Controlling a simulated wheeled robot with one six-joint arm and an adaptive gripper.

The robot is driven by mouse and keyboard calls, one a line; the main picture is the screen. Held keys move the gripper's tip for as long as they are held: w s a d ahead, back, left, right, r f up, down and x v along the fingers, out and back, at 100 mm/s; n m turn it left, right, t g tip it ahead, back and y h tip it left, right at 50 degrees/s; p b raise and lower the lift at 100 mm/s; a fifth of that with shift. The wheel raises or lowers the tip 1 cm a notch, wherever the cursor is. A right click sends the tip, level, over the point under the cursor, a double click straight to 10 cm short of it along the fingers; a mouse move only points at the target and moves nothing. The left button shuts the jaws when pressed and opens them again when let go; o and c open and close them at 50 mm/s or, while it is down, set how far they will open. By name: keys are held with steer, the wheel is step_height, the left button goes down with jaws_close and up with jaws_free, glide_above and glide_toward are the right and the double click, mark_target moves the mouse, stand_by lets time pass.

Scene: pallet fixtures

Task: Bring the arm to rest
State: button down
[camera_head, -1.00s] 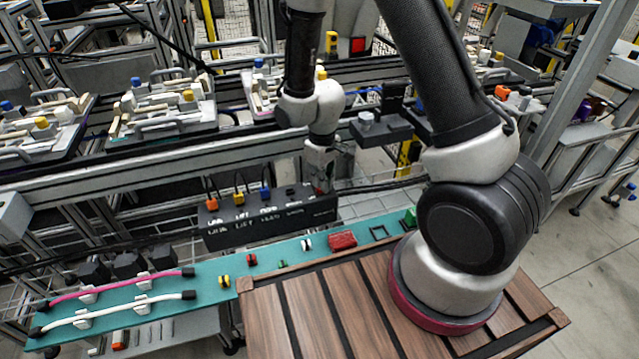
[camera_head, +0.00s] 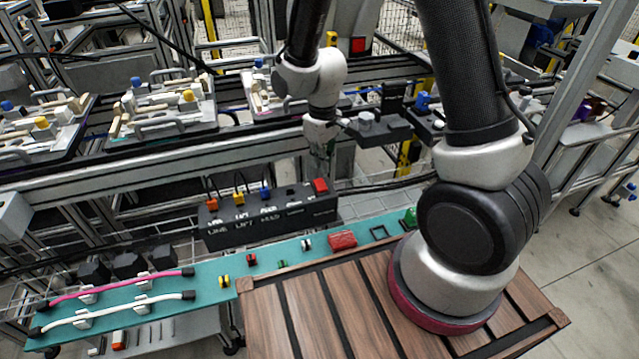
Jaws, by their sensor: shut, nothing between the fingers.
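My gripper (camera_head: 322,172) hangs fingers down beyond the black connector box, in the upper middle of the view. It is small and partly blurred into the background, and it looks shut and empty. My arm rises from its base on the slatted wood top and bends down to it. The black box (camera_head: 270,228) has orange, yellow and blue plugs with cables along its top. A red block (camera_head: 320,186) sits at its right end, just below the gripper and apart from it.
A teal board (camera_head: 215,283) with pink and white cables in clips and several small parts runs in front of the box. Pallet fixtures (camera_head: 160,112) stand on the conveyor behind. A dark grey fixture (camera_head: 378,127) is right of the gripper. Cables hang behind the box.

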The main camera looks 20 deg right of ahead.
stand_by(0.4)
steer(key=s+d+r+m+t, duration=0.1)
steer(key=s+d+r+m, duration=0.1)
steer(key=s+d+r, duration=0.3)
steer(key=s+d+r+m+t, duration=0.2)
steer(key=s+d+r, duration=0.3)
steer(key=r, duration=0.8)
steer(key=s+d+r+m+t, duration=0.1)
steer(key=s+d+r+m, duration=0.1)
steer(key=s+d+r, duration=0.3)
steer(key=s+r, duration=0.4)
steer(key=shift+r, duration=0.2)
steer(key=shift+a, duration=0.1)
